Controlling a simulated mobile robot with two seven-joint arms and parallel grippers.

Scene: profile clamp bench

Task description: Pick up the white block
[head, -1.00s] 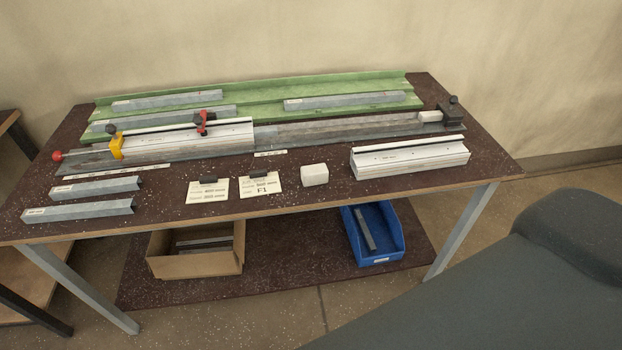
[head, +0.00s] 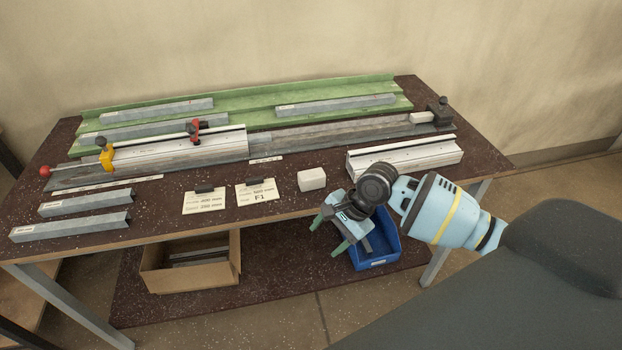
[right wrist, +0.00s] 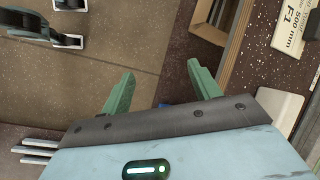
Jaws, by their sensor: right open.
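The white block (head: 312,180) sits on the dark speckled bench top near its front edge, right of two paper cards. My right gripper (head: 329,237) comes in from the right, open and empty, in front of the bench edge and below the block in the picture. The right wrist view shows its two green fingers (right wrist: 160,72) spread apart with nothing between them. In that view the white block (right wrist: 280,108) is right of the fingers, partly hidden by the gripper body. My left gripper is not in view.
A white profile (head: 405,158) lies right of the block, close to my right arm. The cards (head: 256,193) lie to its left. A blue bin (head: 377,262) and a cardboard box (head: 192,281) stand on the lower shelf. A long clamp fixture (head: 300,138) runs behind.

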